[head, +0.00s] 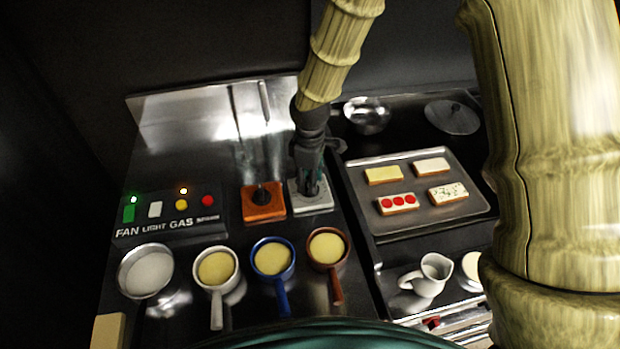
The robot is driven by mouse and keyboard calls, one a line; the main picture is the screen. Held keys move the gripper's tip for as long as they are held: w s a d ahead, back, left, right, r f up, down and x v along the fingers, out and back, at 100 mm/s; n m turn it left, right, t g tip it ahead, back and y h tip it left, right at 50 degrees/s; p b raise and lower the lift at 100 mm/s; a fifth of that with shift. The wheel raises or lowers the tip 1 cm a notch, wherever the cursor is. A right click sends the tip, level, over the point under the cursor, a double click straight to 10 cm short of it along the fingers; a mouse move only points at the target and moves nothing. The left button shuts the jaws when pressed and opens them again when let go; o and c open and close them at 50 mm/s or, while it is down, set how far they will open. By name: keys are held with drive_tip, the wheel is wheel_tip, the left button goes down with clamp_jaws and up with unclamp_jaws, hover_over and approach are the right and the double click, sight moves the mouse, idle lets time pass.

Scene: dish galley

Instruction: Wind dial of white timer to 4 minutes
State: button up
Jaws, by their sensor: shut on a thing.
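The white timer (314,206) lies on the steel counter, right next to an orange timer (263,213) with a dark dial. My gripper (312,188) points down over the white timer and is shut on its dial. The fingers cover the dial, so its setting and marks cannot be read. Only the pale lower edge and corners of the white timer show around the fingers.
Pans (327,246) with pale yellow contents stand in front of the timers. A switch panel (168,214) is at left. A tray (450,216) with slices lies at right, with a white jug (427,276) below. A metal bowl (367,116) is behind.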

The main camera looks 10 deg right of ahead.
idle(0.4)
drive_tip(key=o, duration=1)
drive_tip(key=shift+o, duration=0.2)
wheel_tip(320, 180, up, 12)
